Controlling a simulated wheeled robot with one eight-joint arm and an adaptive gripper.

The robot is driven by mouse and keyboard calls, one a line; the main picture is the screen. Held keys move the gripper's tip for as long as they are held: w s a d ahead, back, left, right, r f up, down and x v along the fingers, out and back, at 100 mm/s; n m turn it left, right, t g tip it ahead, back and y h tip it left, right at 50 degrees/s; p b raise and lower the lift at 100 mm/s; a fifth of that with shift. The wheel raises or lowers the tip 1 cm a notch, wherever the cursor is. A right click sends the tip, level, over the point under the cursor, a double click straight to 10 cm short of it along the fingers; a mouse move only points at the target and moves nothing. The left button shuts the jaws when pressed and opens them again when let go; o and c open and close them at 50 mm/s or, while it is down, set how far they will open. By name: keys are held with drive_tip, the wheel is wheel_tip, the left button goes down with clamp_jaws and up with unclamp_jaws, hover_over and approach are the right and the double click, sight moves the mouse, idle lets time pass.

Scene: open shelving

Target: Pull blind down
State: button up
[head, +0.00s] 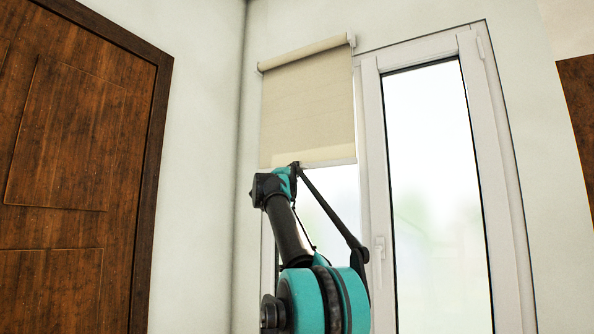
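A beige roller blind (309,105) hangs from a roller on the wall, over the left part of the window. It is partly lowered, and its straight bottom edge lies just above the top of my arm. My arm rises from the bottom of the head view, and its upper joint reaches the blind's lower edge in the picture. I cannot tell whether it touches the blind or is only in front of it. My gripper's fingers cannot be made out among the dark parts of the arm, so its opening and any hold are unclear.
Bright glass shows below the blind, partly covered by my arm. To its right is a tall white-framed window door (435,190) with a handle (379,250). A brown wooden door (70,150) stands on the left, with bare wall (200,170) between.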

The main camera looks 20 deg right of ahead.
clamp_jaws()
idle(0.4)
wheel_tip(320, 180, down, 61)
unclamp_jaws()
